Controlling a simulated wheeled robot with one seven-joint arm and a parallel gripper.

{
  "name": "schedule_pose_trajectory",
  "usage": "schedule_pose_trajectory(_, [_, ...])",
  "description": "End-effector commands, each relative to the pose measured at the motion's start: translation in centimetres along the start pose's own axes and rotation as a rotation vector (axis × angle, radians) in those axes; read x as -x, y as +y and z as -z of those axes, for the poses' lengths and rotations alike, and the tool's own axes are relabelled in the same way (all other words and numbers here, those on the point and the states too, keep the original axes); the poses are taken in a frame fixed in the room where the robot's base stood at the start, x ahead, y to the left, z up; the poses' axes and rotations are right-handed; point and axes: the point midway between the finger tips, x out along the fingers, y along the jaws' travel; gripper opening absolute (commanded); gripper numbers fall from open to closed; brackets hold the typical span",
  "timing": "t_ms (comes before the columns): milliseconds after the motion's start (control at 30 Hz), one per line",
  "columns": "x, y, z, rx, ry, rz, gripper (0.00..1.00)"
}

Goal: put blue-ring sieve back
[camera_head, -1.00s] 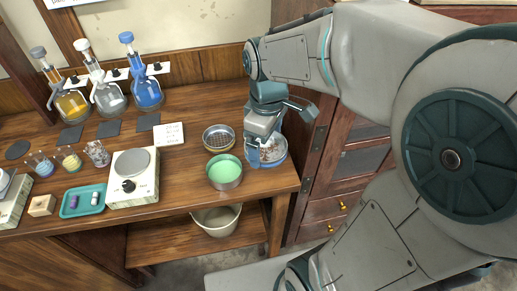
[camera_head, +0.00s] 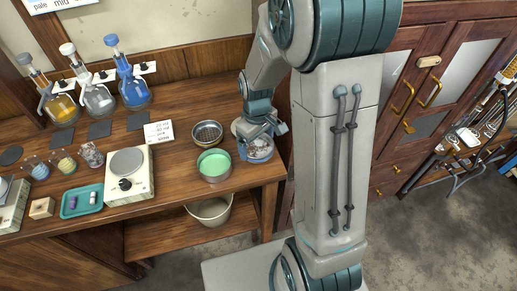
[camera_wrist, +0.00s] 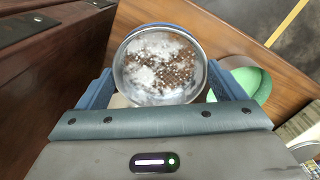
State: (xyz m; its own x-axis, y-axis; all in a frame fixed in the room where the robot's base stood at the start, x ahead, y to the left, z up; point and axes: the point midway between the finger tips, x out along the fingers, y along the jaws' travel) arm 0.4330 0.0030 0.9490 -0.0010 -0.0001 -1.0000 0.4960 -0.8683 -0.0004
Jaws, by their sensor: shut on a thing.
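The blue-ring sieve (camera_head: 260,153) is at the right end of the wooden bench, with a bluish rim low on its side. In the wrist view the sieve (camera_wrist: 160,65) is a round metal pan holding brown and white grains, between my two blue fingers. My gripper (camera_wrist: 163,88) is shut on it. In the head view my gripper (camera_head: 258,132) comes down over the sieve from behind and hides part of it. I cannot tell whether the sieve touches the bench.
A green-filled round pan (camera_head: 214,166) stands just left of the sieve, and a mesh sieve (camera_head: 207,132) stands behind that pan. A balance (camera_head: 127,172), a teal tray (camera_head: 82,201) and flasks (camera_head: 132,88) are further left. A bucket (camera_head: 211,209) sits below. Cabinets (camera_head: 420,90) stand at right.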

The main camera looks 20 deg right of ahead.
Motion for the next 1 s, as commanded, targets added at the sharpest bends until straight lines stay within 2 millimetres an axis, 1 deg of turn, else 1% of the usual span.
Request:
schedule_pose_trajectory(333, [-3.6,-0.1,0.0,0.003,-0.002,0.001,0.65])
schedule_pose_trajectory(433, [-4.0,-0.2,0.1,0.004,0.000,0.000,0.65])
schedule_pose_trajectory(667, [-4.0,-0.2,0.1,0.005,0.001,0.000,0.65])
schedule_pose_trajectory(767, [-4.4,-0.2,0.1,0.005,0.000,0.000,0.65])
schedule_pose_trajectory(800, [-4.3,-0.2,0.1,0.006,0.000,0.000,0.95])
schedule_pose_trajectory(833, [-4.3,-0.2,0.1,0.006,0.000,0.000,1.00])
schedule_pose_trajectory(1000, [-4.3,-0.2,0.1,0.005,0.000,0.000,1.00])
